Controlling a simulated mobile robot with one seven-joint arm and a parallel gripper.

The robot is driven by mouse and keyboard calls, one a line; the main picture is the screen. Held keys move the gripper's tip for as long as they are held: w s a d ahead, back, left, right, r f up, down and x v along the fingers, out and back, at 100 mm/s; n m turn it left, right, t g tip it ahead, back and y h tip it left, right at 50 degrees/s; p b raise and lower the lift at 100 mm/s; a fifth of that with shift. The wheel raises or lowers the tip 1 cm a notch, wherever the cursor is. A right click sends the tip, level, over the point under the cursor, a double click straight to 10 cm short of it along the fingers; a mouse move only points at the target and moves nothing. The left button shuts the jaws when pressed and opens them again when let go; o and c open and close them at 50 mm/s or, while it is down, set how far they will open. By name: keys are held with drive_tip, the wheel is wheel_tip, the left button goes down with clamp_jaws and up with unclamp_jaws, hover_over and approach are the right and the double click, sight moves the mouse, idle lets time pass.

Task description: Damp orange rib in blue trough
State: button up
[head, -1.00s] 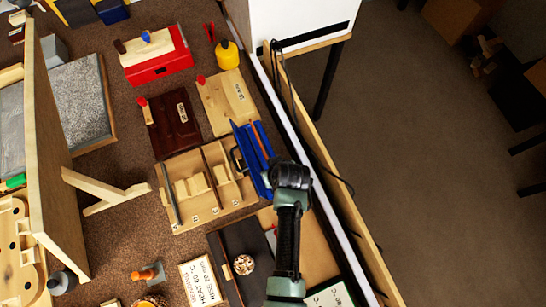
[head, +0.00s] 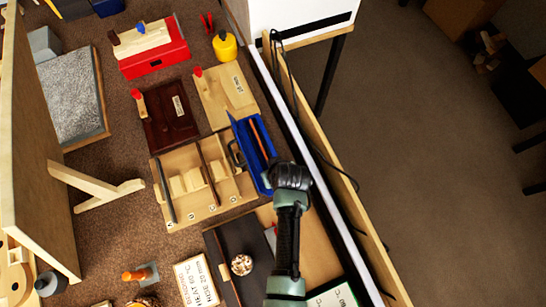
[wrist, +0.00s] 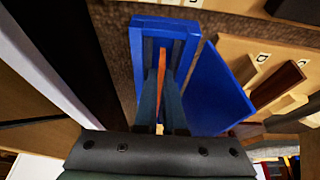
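The blue trough (head: 266,180) stands open at the right of the bench in the head view, and its blue walls (wrist: 190,28) show in the wrist view. A blue panel (wrist: 212,92) stands tilted beside it. The thin orange rib (head: 259,138) is inside the trough; its edge (wrist: 161,66) shows between my fingers in the wrist view. My gripper (wrist: 160,88) reaches into the trough with its fingers close together and appears shut on the rib. In the head view my gripper (head: 288,178) is at the trough's near end, its fingertips hidden.
A wooden divided tray (head: 180,218) stands left of the trough. A pale board (head: 228,96) and a dark board (head: 168,118) lie behind. A red box (head: 155,62) and yellow bottle (head: 226,46) are farther back. A wooden rail (head: 322,160) runs along the right edge.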

drive_tip(key=shift+o, duration=0.9)
drive_tip(key=shift+s+f, duration=0.2)
drive_tip(key=shift+f, duration=0.05)
drive_tip(key=p+v, duration=0.1)
drive_tip(key=v, duration=1.2)
drive_tip(key=shift+w+r, duration=0.2)
drive_tip(key=shift+w, duration=0.05)
drive_tip(key=w+r+t, duration=0.6)
drive_tip(key=w+r, duration=0.6)
drive_tip(key=r, duration=0.3)
drive_tip(key=w+a+r+m+t+h, duration=0.1)
drive_tip(key=w+r+t, duration=0.2)
drive_tip(key=r, duration=0.8)
drive_tip(key=w+r+m+t, duration=0.1)
drive_tip(key=w+r+t, duration=0.15)
drive_tip(key=r, duration=0.85)
drive_tip(key=s+a+r+t, duration=0.1)
drive_tip(key=s+r+t, duration=0.2)
drive_tip(key=r, duration=0.7)
drive_tip(key=s+a+r+m+t, duration=0.1)
drive_tip(key=s+r+t, duration=0.3)
drive_tip(key=r, duration=0.6)
drive_tip(key=s+a+r+t, duration=0.1)
drive_tip(key=s+r+t, duration=0.3)
drive_tip(key=r, duration=0.7)
drive_tip(key=shift+s+m, duration=0.3)
drive_tip(key=shift+s, duration=0.7)
